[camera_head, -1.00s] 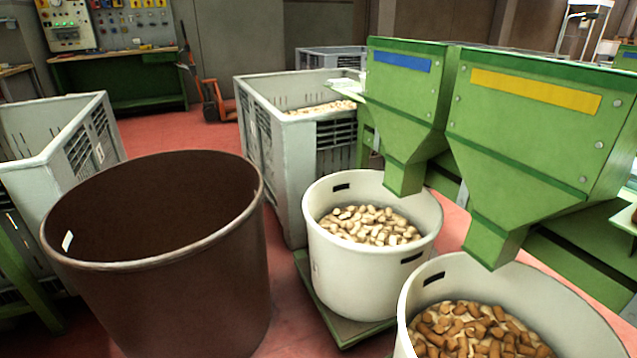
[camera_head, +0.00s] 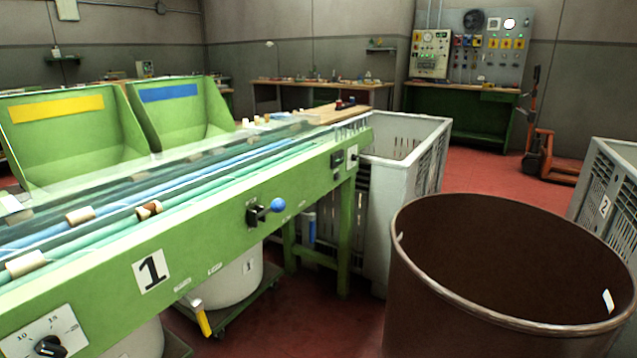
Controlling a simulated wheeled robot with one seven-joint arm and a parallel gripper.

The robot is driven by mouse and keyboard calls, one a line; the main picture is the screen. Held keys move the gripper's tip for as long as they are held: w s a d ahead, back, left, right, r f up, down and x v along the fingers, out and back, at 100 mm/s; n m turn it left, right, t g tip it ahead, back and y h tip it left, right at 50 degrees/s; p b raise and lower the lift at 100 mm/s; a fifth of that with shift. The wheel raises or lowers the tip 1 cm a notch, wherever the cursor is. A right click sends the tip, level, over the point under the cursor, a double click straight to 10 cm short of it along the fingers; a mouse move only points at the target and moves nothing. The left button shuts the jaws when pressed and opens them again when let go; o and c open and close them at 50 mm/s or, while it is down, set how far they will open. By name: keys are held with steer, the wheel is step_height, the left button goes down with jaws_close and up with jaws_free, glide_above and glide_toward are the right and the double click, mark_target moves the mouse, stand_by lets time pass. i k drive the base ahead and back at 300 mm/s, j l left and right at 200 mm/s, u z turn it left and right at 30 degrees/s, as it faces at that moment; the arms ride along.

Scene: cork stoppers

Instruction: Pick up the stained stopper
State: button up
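A cork stopper with dark brown marks (camera_head: 148,209) lies on the green sorting machine's roller belt (camera_head: 180,192) at the left of the view. It looks like the stained one. A paler stopper (camera_head: 80,215) lies to its left on the belt, and another pale stopper (camera_head: 25,263) lies nearer at the left edge. Several small stoppers (camera_head: 262,121) stand at the far end of the machine. My gripper is not in view.
Red floor (camera_head: 320,325) is clear between machine and bin.

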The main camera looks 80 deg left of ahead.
mark_target(154, 208)
steer(key=u, duration=3.25)
